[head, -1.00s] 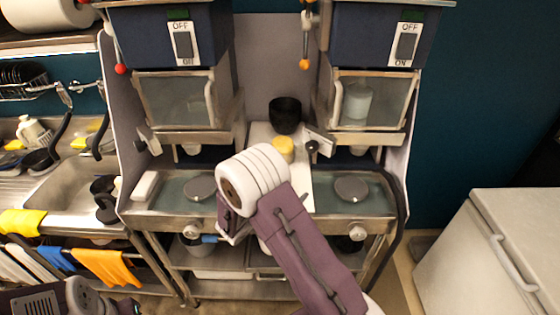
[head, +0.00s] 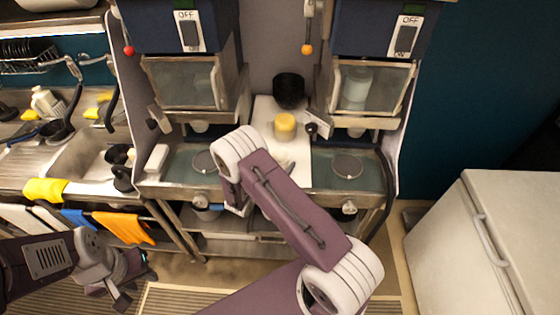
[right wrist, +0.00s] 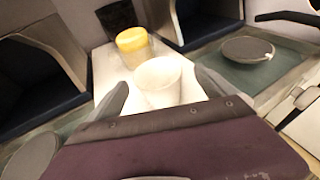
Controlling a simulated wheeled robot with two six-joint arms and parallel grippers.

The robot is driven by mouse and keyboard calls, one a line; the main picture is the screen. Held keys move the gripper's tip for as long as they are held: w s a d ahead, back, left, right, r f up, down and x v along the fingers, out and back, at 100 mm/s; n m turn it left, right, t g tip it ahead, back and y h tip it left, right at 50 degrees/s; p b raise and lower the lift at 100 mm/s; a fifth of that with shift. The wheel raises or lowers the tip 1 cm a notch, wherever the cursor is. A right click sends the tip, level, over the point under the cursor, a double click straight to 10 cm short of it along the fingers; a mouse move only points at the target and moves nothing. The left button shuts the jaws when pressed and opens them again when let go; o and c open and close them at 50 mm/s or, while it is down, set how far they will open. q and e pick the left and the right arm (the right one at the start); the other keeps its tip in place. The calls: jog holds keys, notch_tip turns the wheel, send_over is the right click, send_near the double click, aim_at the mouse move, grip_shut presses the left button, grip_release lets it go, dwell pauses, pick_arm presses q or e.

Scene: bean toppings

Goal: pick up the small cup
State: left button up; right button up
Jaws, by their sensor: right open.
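The small cup (right wrist: 160,80) is white and stands upright on a white board (right wrist: 108,72) in the right wrist view. My right gripper (right wrist: 163,95) is open, with one finger on each side of the cup's near part and nothing held. In the head view its fingers are hidden behind the arm. My left gripper (head: 130,284) is low at the left, away from the counter; its jaw opening is unclear.
A yellow-topped container (head: 285,127) stands just behind the cup, with a black cup (head: 289,90) behind that. Dispensers (head: 370,85) flank the board. A dark round disc (head: 347,167) lies on the counter at right. A sink is at left, a white chest at right.

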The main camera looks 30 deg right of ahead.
aim_at(279, 150)
jog(key=p+x, duration=0.1)
jog(key=x, duration=0.2)
jog(key=shift+w+d, duration=0.15)
jog(key=shift+w, duration=0.2)
jog(key=shift+d+f, duration=0.15)
jog(key=shift+d, duration=0.05)
jog(key=shift+a, duration=0.2)
jog(key=c, duration=1.3)
pick_arm(q)
notch_tip(279, 150, up, 2)
jog(key=shift+r, duration=0.1)
pick_arm(e)
jog(key=shift+c, duration=0.2)
jog(key=shift+d, duration=0.1)
